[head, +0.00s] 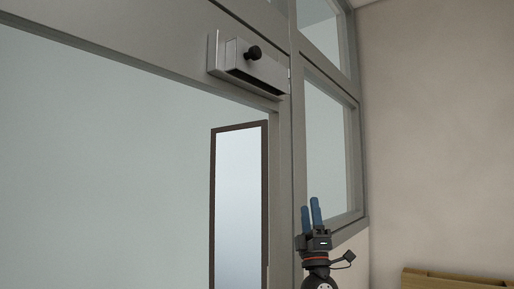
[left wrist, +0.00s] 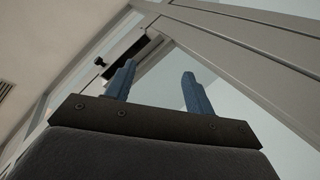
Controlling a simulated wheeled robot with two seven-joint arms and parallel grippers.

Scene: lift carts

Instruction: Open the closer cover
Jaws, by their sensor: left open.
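The closer cover (head: 253,64) is a grey metal box with a black knob (head: 253,52) on its front, mounted at the top of the door frame. A dark strip shows along the underside of the box. In the left wrist view the closer (left wrist: 125,48) and its black knob (left wrist: 99,61) show beyond the fingers at upper left. My left gripper (head: 310,213) is upright, open and empty, with two blue fingers. In the head view it is well below and to the right of the cover, apart from it. My right gripper is not in view.
The grey door frame (head: 285,170) runs down beside my left gripper, with a side window (head: 328,150) behind it. A dark-framed panel (head: 239,200) shows through the glass. A wooden object (head: 455,279) stands at lower right. The space between gripper and cover looks clear.

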